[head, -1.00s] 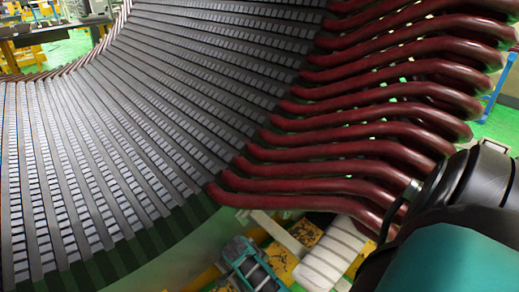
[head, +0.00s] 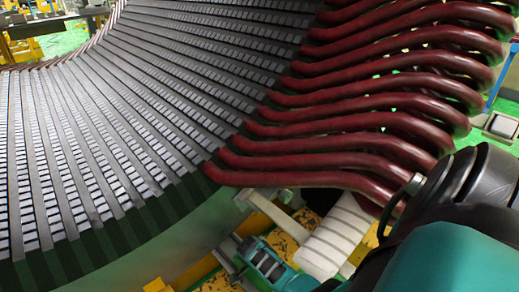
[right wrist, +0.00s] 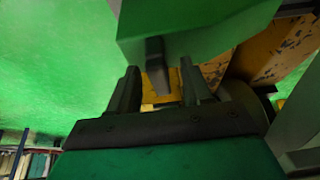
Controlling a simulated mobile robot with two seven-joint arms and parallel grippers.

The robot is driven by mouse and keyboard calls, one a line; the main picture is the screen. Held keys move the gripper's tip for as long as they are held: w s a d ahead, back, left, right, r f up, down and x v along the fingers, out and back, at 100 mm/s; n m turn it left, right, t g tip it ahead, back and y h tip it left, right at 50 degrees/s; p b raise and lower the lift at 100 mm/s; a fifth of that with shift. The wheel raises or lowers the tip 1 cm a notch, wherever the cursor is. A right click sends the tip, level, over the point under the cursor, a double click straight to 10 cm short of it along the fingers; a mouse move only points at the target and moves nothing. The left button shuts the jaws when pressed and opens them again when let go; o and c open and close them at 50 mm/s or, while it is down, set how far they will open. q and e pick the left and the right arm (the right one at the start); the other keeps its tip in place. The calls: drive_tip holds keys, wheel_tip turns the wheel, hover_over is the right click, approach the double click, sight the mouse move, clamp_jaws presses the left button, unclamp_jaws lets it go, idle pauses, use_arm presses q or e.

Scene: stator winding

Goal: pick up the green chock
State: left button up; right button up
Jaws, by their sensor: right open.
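A large green block, which looks like the green chock (right wrist: 200,28), fills the top of the right wrist view. A dark tab (right wrist: 155,52) hangs from its underside. My right gripper (right wrist: 158,66) is open below the block, with one dark finger on each side of the tab in the picture. I see clear gaps between the fingers and the tab. Whether the fingertips touch the block's underside I cannot tell. The chock does not show in the head view, where only my right arm shows at the lower right. My left gripper is in neither view.
The stator's dark slotted core (head: 120,150) and red coil ends (head: 350,140) fill much of the head view. Yellow scuffed metalwork (right wrist: 280,55) stands behind the right gripper, with green floor to the left.

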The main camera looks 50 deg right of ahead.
drive_tip(key=shift+f, duration=0.1)
clamp_jaws()
idle(0.4)
drive_tip(key=shift+w, duration=0.1)
